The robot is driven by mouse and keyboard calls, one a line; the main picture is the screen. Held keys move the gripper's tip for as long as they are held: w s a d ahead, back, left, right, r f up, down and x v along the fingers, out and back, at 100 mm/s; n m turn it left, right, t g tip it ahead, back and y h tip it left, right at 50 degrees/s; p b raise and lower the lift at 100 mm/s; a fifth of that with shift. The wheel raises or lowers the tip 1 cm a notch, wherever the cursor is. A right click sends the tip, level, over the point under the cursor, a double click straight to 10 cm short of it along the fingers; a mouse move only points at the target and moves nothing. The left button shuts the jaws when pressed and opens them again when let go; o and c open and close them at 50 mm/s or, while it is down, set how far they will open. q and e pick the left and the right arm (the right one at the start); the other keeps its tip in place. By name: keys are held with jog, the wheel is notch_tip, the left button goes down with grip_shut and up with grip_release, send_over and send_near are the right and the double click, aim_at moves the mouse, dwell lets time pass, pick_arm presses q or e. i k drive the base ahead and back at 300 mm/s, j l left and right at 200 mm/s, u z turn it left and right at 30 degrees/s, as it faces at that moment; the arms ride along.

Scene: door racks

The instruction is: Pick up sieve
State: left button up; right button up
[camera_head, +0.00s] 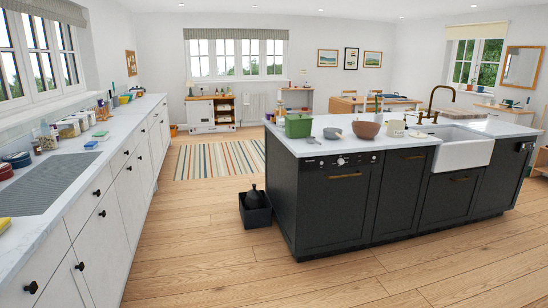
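No thing in the head view is clear enough to be named the sieve with certainty. A small grey round item (332,133) lies on the island's white top (400,138), between a green container (298,125) and a brown bowl (366,129); it is too small to tell whether it is a sieve. A small dark item (313,140) lies near the island's front edge. Neither of my grippers is in view.
A dark island (340,205) with a white sink (463,150) stands right of centre. A long white counter (125,125) runs along the left wall. A dark bin (255,211) stands on the floor by the island. The wooden floor (190,235) between is otherwise clear.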

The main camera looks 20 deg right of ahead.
aim_at(335, 135)
jog(key=i+l+z, duration=0.6)
jog(key=i+z, duration=0.15)
jog(key=i, duration=0.15)
jog(key=i+l+z, duration=0.1)
jog(key=i+z, duration=0.25)
jog(key=i, duration=0.15)
